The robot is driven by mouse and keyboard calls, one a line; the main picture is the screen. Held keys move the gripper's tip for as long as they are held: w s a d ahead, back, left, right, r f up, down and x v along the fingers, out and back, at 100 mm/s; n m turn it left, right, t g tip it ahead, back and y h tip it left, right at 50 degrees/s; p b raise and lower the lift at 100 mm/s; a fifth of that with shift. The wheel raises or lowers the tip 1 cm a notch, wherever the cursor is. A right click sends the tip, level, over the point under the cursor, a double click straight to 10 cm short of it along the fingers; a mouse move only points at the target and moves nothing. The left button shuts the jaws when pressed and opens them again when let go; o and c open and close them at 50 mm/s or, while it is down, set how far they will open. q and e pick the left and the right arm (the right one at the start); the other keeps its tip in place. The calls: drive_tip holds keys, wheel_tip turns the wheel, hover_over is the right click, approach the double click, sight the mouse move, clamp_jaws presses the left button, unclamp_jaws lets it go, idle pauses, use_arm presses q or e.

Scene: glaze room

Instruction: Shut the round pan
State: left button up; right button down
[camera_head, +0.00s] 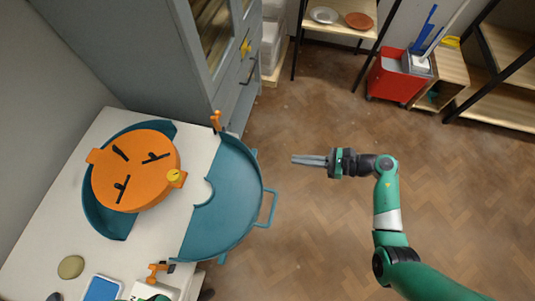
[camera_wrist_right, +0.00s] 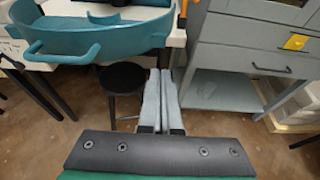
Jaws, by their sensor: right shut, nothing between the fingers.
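The round pan is in two teal halves on a white table. The left half (camera_head: 93,217) curves around an orange round piece (camera_head: 135,190) with black fittings. The right half (camera_head: 235,165) stands apart to the right, overhanging the table edge, with a loop handle (camera_head: 270,208) facing right. It also shows in the right wrist view (camera_wrist_right: 110,40). Orange latches sit near its upper end (camera_head: 216,121) and lower end (camera_head: 158,270). My right gripper (camera_head: 293,160) is shut and empty, right of the handle and apart from it; its fingers show in the wrist view (camera_wrist_right: 160,72).
A grey cabinet (camera_head: 185,60) stands behind the table. A green oval (camera_head: 71,267) and a blue-screened tablet (camera_head: 102,288) lie at the table's front. A dark stool (camera_wrist_right: 122,78) stands low by the table. A red bin (camera_head: 395,78) is at the back. The floor around my right gripper is open.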

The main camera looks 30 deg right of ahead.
use_arm(q)
wheel_tip(320, 180, down, 4)
drive_tip(key=b, duration=0.3)
use_arm(e)
drive_tip(key=r+x, duration=0.1)
drive_tip(key=x, duration=0.9)
drive_tip(key=shift+w+a, duration=0.35)
drive_tip(key=shift+a, duration=0.05)
